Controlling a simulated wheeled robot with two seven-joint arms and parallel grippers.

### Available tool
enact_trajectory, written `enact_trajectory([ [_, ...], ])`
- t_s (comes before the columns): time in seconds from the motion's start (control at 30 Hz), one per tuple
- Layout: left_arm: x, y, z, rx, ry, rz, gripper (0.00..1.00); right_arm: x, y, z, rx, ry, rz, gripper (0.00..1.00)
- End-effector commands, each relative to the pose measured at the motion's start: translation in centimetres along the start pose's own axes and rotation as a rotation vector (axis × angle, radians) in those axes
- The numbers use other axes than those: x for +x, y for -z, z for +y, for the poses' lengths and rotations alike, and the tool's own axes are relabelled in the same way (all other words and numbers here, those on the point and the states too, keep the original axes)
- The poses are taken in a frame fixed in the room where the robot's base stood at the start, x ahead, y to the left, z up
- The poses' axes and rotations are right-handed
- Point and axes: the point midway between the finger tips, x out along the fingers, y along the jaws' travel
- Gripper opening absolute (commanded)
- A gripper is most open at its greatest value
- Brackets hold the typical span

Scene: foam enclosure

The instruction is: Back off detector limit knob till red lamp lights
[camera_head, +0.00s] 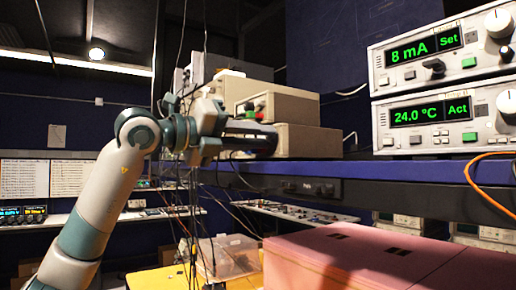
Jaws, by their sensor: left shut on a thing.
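My left arm comes in from the left, and its gripper (262,141) is at the front of a beige detector box (293,108) on the shelf. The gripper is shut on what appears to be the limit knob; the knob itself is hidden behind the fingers. Just above the gripper, a small red part (249,106) and a green part (259,115) show on the box front. My right gripper is not in view.
Two white instruments with green displays, reading 8 mA (417,50) and 24.0 °C (430,115), stand stacked at right. A blue shelf edge (400,176) runs below the boxes. Loose cables hang near my wrist. A pink foam block (350,255) and clear bin (228,256) are below.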

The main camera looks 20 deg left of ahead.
Motion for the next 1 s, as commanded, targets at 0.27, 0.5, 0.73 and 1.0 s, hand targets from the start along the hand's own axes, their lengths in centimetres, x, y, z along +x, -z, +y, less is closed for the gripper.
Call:
enact_trajectory([
  [0.27,-0.04,-0.13,-0.06,-0.035,0.0,-0.003,0.0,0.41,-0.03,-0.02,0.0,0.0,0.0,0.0],
  [0.5,-0.05,-0.16,-0.08,-0.034,0.001,-0.004,0.0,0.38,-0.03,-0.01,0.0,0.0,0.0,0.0],
  [0.73,-0.03,-0.11,-0.05,-0.034,0.0,-0.003,0.38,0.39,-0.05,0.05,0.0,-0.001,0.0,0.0],
  [1.0,-0.28,-0.05,0.03,-0.033,0.0,-0.002,0.38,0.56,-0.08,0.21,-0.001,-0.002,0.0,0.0],
])
